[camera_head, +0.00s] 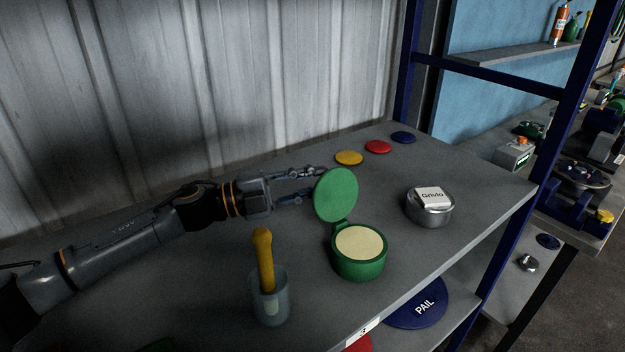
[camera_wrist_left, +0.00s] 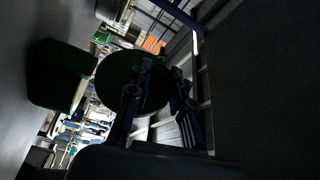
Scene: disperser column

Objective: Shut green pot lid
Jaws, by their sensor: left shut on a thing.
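The green pot (camera_head: 358,266) stands on the grey shelf with a pale cream filling in it. Its round green lid (camera_head: 336,194) stands up nearly vertical at the hinge on the pot's far left side. My left gripper (camera_head: 314,184) reaches in from the left, its fingers at the lid's left edge; it is shut on the lid. In the left wrist view the lid (camera_wrist_left: 150,72) is a dark disc behind the fingers (camera_wrist_left: 158,90), and the pot (camera_wrist_left: 55,75) is dark at the left. The exact contact is hard to see. My right gripper is not in view.
A glass beaker (camera_head: 270,304) with a yellow-handled pestle (camera_head: 264,258) stands left of the pot. A metal tin (camera_head: 430,212) with a white label is to the right. Yellow (camera_head: 349,158), red (camera_head: 378,147) and blue (camera_head: 403,137) discs lie behind. A corrugated wall (camera_head: 200,80) backs the shelf.

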